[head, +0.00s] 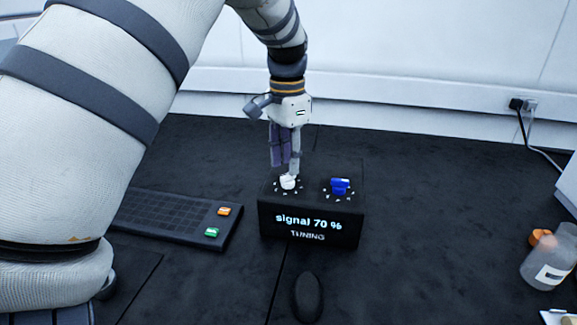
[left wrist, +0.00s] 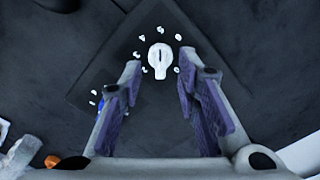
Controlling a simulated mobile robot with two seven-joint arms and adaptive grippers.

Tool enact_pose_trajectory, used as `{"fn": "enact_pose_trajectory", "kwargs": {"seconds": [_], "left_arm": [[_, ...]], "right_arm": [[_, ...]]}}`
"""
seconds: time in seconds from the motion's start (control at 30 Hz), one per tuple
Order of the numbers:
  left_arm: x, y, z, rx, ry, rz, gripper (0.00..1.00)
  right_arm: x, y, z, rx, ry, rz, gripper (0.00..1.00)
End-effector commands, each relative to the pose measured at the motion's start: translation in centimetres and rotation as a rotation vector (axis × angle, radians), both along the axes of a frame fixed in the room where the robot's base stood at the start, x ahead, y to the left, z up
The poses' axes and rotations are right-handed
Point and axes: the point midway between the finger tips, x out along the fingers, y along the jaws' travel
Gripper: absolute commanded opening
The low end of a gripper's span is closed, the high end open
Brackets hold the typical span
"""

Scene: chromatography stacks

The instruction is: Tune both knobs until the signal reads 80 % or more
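The black tuning box (head: 310,222) stands on the dark bench, and its display reads "signal 70 %" and "TUNING". On its top, the white knob (head: 288,182) is on the left and the blue knob (head: 340,186) on the right. My left gripper (head: 286,166) points down just over the white knob. In the left wrist view the white knob (left wrist: 160,58) lies between the fingertips (left wrist: 160,62), with a gap on both sides, so the gripper is open. Only a sliver of the blue knob (left wrist: 100,104) shows beside a finger there. My right gripper is not in view.
A black keyboard-like panel (head: 165,215) with an orange and a green button lies left of the box. A black mouse (head: 308,297) lies in front. A clear bottle (head: 549,262) and an orange cap (head: 541,237) are at the right. The white wall is behind.

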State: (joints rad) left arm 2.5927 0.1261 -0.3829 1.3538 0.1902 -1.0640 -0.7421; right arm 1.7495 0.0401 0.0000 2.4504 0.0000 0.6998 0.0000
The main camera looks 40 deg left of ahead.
Motion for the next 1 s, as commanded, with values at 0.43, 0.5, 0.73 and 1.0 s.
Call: {"fn": "enact_pose_trajectory", "kwargs": {"seconds": [0.43,0.5,0.73,1.0], "left_arm": [[0.0,0.0,-2.5,0.000,-0.002,0.000,0.30],[0.0,0.0,-2.5,0.000,-0.002,0.000,0.19],[0.0,0.0,-2.5,0.001,-0.001,0.000,0.00],[0.0,0.0,-2.4,-0.001,-0.002,0.037,0.00]], "right_arm": [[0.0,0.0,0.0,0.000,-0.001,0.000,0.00],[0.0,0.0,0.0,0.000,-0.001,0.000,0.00],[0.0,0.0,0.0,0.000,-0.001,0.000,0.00],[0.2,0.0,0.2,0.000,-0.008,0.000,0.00]]}}
